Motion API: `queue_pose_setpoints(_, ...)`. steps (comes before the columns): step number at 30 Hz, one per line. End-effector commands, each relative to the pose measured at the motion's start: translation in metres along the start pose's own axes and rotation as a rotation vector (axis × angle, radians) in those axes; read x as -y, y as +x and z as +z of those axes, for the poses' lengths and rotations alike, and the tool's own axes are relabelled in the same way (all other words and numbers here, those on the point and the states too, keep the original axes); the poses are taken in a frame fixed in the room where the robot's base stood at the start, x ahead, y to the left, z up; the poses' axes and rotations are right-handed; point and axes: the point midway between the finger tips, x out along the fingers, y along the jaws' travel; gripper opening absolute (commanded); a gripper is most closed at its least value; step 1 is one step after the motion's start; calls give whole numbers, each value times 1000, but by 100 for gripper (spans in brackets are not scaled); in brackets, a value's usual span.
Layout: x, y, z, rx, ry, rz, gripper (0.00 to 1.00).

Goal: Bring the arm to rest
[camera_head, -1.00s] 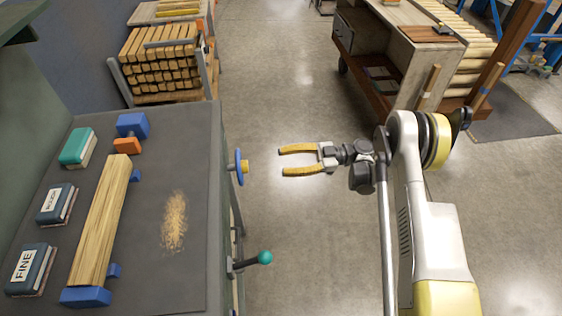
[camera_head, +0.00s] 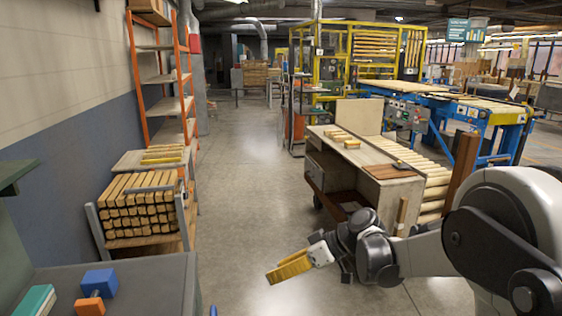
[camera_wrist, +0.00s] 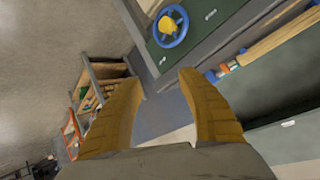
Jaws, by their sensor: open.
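My gripper (camera_head: 289,268) has yellow ribbed fingers and hangs over the bare floor, right of the dark workbench (camera_head: 150,288). In the head view the fingers overlap edge-on. In the wrist view my gripper (camera_wrist: 160,95) shows its two fingers apart with nothing between them. It touches nothing that I can see. My white and dark grey arm fills the lower right of the head view.
A rack of stacked wood blanks (camera_head: 140,205) stands at the left, with orange shelving (camera_head: 160,80) behind it. A wooden cart (camera_head: 375,185) stands beyond my arm. The aisle floor (camera_head: 245,170) between is clear. The wrist view shows a blue handwheel (camera_wrist: 170,27) on a green machine.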

Motion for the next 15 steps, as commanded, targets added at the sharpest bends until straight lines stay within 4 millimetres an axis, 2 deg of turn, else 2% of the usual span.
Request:
queue_pose_setpoints(1,13,-16,1,30,52,51,46)
queue_pose_setpoints(8,59,-85,30,135,298,335,46)
queue_pose_setpoints(15,107,-151,88,148,497,652,46)
